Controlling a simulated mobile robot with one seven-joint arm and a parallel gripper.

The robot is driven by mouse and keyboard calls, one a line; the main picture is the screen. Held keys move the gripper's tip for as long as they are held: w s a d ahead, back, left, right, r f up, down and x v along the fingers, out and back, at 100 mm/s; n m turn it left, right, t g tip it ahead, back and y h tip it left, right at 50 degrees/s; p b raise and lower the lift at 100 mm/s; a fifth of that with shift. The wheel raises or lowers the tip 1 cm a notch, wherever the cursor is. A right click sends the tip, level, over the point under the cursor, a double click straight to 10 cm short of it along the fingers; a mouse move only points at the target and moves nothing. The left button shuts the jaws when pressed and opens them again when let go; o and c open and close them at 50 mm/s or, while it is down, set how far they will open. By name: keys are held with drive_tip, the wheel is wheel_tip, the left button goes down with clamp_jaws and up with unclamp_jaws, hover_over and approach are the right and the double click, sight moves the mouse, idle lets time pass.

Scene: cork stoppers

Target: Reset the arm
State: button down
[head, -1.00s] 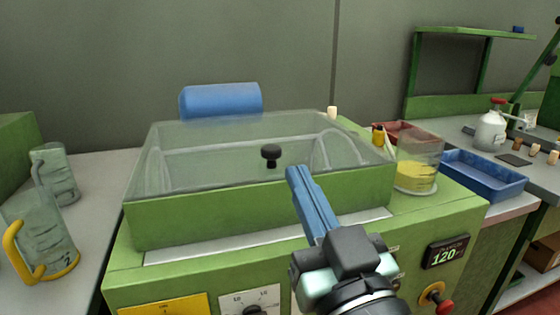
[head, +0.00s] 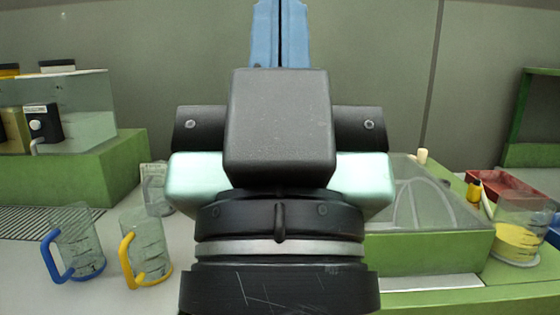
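My gripper (head: 280,8) is raised upright in the middle of the head view, close to the camera. Its two blue fingers point up and reach the top edge of the picture. They lie side by side with only a thin dark line between them, and nothing shows held. The dark wrist and gripper body hide the middle of the scene, including much of the green machine with a clear lid (head: 440,250).
Two measuring jugs, one with a blue handle (head: 77,240) and one with a yellow handle (head: 146,245), stand at left by a clear beaker (head: 156,188). A green-based tank (head: 75,168) is behind. A beaker of yellow liquid (head: 518,240) and red tray (head: 505,188) are at right.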

wheel_tip(320, 180, up, 26)
drive_tip(key=p, duration=2.4)
drive_tip(key=c, duration=1.6)
unclamp_jaws()
drive_tip(key=shift+f, duration=0.15)
